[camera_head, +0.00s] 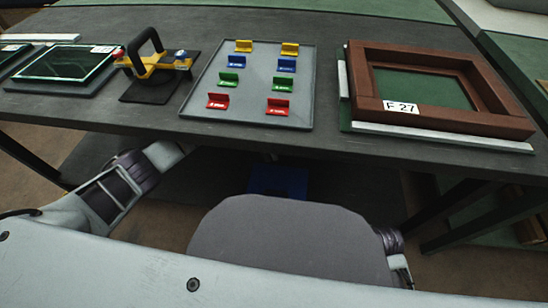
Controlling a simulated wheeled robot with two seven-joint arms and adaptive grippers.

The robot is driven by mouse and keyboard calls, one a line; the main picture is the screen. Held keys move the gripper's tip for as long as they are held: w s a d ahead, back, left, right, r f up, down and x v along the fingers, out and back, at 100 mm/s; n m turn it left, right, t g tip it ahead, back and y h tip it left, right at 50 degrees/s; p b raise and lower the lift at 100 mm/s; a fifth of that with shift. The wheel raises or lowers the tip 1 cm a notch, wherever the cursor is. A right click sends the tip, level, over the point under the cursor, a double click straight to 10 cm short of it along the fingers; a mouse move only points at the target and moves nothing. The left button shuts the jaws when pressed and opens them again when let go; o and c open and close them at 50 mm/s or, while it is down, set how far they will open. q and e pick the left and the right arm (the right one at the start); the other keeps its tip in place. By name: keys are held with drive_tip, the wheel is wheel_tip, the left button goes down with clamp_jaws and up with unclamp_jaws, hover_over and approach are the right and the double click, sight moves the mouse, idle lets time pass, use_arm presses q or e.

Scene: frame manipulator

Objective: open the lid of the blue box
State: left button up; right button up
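A blue box (278,181) is on the floor in the shadow under the table. Only part of it shows, between the table's front edge and my own body, and I cannot make out its lid. My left arm comes in from the left and bends in under the front edge of the table. Its gripper is mostly hidden there, and its fingers cannot be made out. My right arm shows only as a small piece low at the right, and its gripper is not in view.
The dark table (330,145) spans the view above the box. On it are a grey tray (256,82) with several coloured holders, a brown frame (440,118), a black-handled yellow tool (158,68) and a dark panel (68,62). Table legs stand at both sides.

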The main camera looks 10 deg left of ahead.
use_arm(q)
drive_tip(key=shift+w+a+r, duration=0.1)
drive_tip(key=shift+a+r, duration=0.1)
drive_tip(key=shift+r, duration=0.2)
idle(0.3)
